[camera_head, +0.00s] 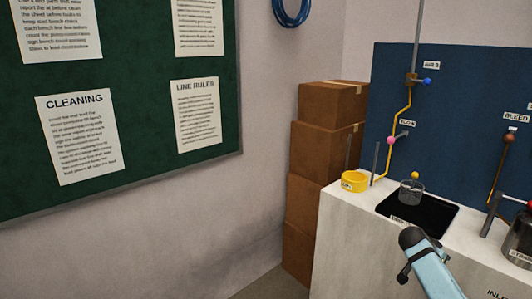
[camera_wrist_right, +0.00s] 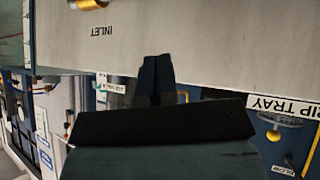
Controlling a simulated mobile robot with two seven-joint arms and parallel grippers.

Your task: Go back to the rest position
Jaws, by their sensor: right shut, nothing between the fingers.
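My right gripper (camera_wrist_right: 157,72) shows in the right wrist view as two dark fingers pressed together, with nothing between them. It hangs over a pale surface with an upside-down "INLET" label (camera_wrist_right: 116,31). My left gripper is not in view.
The white bench (camera_head: 345,235) carries a yellow ring (camera_head: 354,182), a black tray (camera_head: 440,215) with a clear beaker (camera_head: 411,193), and tubing on a blue panel (camera_head: 455,110). Brown boxes (camera_head: 316,150) stand beside it. A green notice board (camera_head: 140,85) hangs on the left wall.

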